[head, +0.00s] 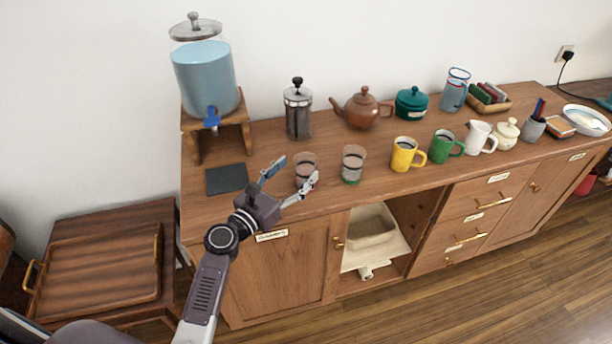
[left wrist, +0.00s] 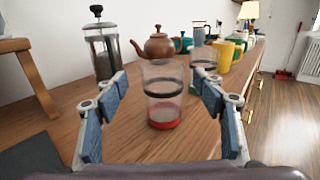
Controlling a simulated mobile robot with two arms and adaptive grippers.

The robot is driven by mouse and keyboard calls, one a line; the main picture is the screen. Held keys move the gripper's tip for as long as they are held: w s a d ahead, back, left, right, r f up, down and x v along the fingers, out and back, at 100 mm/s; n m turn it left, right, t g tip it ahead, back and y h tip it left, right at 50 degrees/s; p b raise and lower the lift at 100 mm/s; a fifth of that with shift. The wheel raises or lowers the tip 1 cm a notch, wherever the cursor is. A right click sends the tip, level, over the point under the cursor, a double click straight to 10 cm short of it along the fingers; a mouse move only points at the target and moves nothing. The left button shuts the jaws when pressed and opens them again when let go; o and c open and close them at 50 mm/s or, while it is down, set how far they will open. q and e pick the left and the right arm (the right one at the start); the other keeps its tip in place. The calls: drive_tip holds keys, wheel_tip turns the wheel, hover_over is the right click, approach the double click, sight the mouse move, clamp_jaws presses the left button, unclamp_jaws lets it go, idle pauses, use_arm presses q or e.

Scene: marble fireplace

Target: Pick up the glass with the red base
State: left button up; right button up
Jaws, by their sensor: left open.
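The glass with the red base (left wrist: 164,112) stands upright on the wooden sideboard, centred ahead of my open left gripper (left wrist: 162,120) in the left wrist view. It is clear, with a dark band around its middle. In the head view the glass (head: 306,164) is partly hidden behind the fingers of my left gripper (head: 292,174). The two fingers are spread wide, with nothing between their pads that I can see held. A second glass with a green base (head: 352,165) stands to its right. My right gripper does not show.
A French press (head: 298,110) and brown teapot (head: 362,110) stand behind the glasses. A yellow mug (head: 405,154) and several other vessels line the right. A dark mat (head: 227,179) and water dispenser (head: 205,80) are left. The sideboard's front edge is close to the glasses.

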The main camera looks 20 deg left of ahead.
use_arm(q)
drive_tip(key=x, duration=0.4)
drive_tip(key=shift+w+d, duration=0.2)
drive_tip(key=shift+d, duration=0.1)
drive_tip(key=shift+c, duration=0.3)
clamp_jaws()
